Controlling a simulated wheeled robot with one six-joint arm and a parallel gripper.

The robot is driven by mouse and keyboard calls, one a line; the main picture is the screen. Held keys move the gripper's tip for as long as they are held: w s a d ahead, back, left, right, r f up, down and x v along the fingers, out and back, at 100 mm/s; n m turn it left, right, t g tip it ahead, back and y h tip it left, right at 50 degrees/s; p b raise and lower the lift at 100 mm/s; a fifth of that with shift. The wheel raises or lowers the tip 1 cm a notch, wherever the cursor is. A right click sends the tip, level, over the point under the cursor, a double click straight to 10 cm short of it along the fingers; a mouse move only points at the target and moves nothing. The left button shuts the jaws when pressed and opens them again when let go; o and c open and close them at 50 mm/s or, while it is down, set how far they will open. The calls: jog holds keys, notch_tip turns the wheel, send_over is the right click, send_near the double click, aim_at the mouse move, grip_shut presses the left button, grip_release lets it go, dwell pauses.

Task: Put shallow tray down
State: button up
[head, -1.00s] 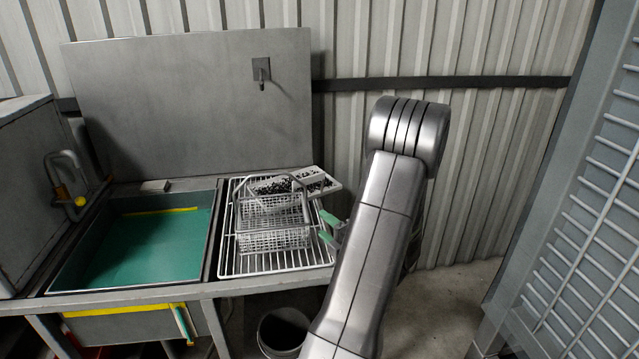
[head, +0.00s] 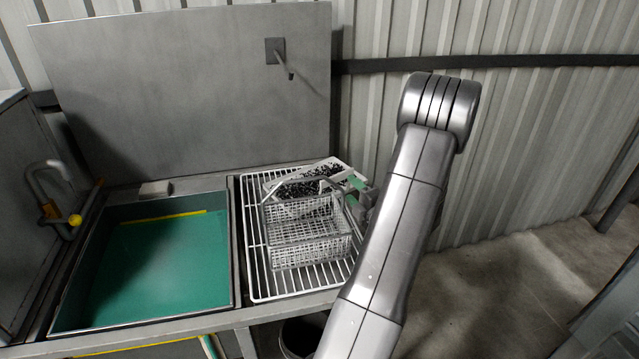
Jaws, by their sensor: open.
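The shallow tray (head: 338,160) is pale, with many small dark pieces in it. It lies at the back of the white wire rack (head: 257,282), partly hidden behind the wire basket (head: 308,240). My gripper (head: 353,191) has green fingertips and is open at the tray's right end, just right of the basket. I cannot tell whether the fingertips touch the tray. My own arm hides part of the gripper.
The basket has a raised handle and stands on the rack in front of the tray. A sink (head: 150,262) with a green bottom lies to the left, with a tap (head: 50,190). A bucket (head: 300,337) stands below the rack. A grey panel (head: 190,90) rises behind.

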aim_at(340, 178)
jog(key=p+x, duration=0.2)
jog(key=x, duration=0.6)
jog(key=shift+s, duration=0.1)
grip_shut()
jog(key=shift+r, duration=0.1)
